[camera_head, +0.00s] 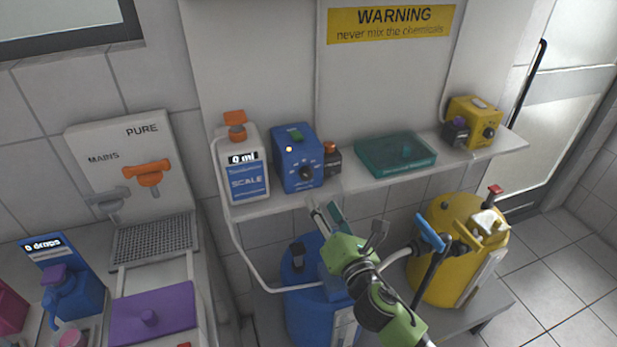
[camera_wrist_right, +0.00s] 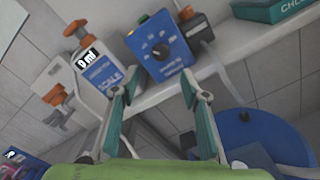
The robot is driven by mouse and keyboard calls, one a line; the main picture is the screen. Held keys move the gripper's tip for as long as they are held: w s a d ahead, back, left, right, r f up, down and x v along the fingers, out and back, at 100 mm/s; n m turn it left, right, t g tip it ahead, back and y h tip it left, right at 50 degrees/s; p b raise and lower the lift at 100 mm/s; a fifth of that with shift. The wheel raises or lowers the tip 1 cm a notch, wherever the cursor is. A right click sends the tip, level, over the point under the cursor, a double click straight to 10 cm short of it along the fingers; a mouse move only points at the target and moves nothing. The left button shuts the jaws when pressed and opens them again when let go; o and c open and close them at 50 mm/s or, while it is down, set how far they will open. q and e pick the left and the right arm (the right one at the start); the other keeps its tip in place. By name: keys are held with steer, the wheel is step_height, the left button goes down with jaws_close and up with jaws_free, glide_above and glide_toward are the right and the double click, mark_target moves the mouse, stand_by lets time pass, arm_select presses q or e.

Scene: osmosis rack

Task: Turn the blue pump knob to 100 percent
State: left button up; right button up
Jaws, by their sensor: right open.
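The blue pump (camera_head: 298,160) stands on the white shelf. Its black knob (camera_head: 306,173) is on the front face, with white marks around it and a lit lamp and green switch above. In the right wrist view the knob (camera_wrist_right: 160,51) shows on the tilted blue front, beyond the fingertips. My right gripper (camera_head: 330,212) is below and in front of the pump, apart from the knob. In the right wrist view its two teal fingers (camera_wrist_right: 152,92) are spread with nothing between them. The knob's exact setting is too small to read. My left gripper is not in view.
A white scale bottle (camera_head: 245,178) stands left of the pump, reading 0 ml. A teal box (camera_head: 395,154) and a yellow pump (camera_head: 473,124) are to the right on the shelf (camera_head: 350,188). Blue (camera_head: 305,312) and yellow (camera_head: 445,240) tanks stand below.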

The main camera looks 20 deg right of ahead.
mark_target(307, 177)
steer(key=w, duration=0.5)
steer(key=w+p, duration=0.1)
steer(key=w, duration=0.5)
steer(key=shift+a, duration=0.2)
steer(key=shift+s, duration=0.1)
steer(key=c, duration=1.1)
